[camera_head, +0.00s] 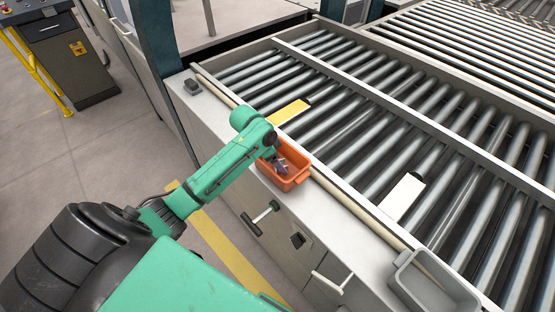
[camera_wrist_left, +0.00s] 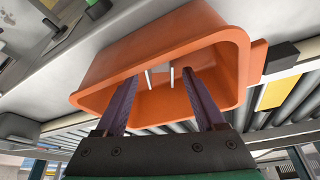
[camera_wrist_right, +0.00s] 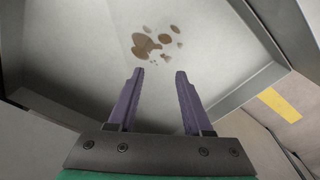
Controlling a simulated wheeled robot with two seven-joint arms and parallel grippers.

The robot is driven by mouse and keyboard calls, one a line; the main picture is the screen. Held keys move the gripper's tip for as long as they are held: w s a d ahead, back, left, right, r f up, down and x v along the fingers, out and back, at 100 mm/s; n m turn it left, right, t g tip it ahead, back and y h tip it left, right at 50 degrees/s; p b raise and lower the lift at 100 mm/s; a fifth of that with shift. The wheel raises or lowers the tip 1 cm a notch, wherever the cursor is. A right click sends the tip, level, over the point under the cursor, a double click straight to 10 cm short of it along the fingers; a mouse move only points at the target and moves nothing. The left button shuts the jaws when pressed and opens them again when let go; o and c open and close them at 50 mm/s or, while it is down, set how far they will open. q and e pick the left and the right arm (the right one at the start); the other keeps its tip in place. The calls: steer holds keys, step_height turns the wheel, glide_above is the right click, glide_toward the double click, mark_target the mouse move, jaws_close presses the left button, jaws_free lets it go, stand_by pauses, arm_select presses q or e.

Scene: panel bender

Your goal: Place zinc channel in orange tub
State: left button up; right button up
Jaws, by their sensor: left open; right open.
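The orange tub (camera_head: 273,178) stands on the pale ledge beside the roller table. My left gripper (camera_head: 281,163) reaches down into it, and the left wrist view shows the tub (camera_wrist_left: 150,50) around its purple fingers (camera_wrist_left: 161,77). The fingers are apart. A small pale grey piece with two upright edges (camera_wrist_left: 171,76), apparently the zinc channel, shows inside the tub between the fingertips; it is apart from both fingers as far as I can see. My right gripper (camera_wrist_right: 158,76) is open and empty in its wrist view, and out of the head view.
A grey tub (camera_head: 400,284) stands on the ledge at the lower right. A yellow piece (camera_head: 289,112) and a white piece (camera_head: 402,197) lie on the rollers (camera_head: 355,135). A grey surface with brown spots (camera_wrist_right: 147,45) lies before the right gripper.

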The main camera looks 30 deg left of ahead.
step_height(320, 180, down, 3)
steer(key=b, duration=0.3)
arm_select(q)
steer(key=v, duration=1.2)
